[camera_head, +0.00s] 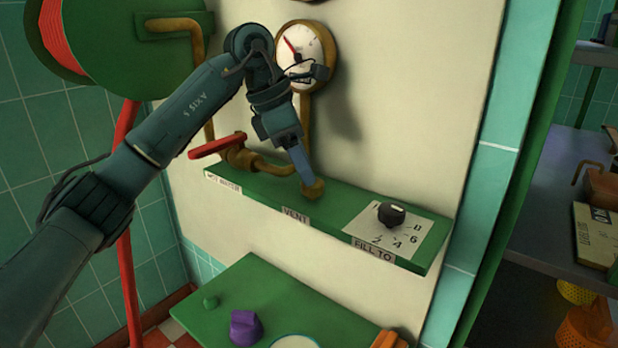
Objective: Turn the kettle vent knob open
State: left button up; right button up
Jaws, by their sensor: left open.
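The green shelf (262,193) on the cream wall carries a "VENT" label (296,215). Just behind that label is a small brass vent knob (314,188). My left gripper (305,178) reaches down to the knob from above, its fingers at the knob's left and upper side. The jaws are open; the fingers overlap in this view, and I cannot tell whether they touch the knob or sit around it. My gripper hides part of the knob, so its turn position is unclear. My right gripper is not in view.
A red-handled valve (217,146) sits left of the knob above "HOT WATER". A black dial (391,214) stands right, above "FILL TO". A round gauge (303,48) hangs behind my wrist. A lower green table (285,290) holds a purple object (245,327).

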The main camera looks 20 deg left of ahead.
aim_at(312, 187)
pick_arm(q)
jog(key=shift+x, duration=1.65)
jog(key=c, duration=1)
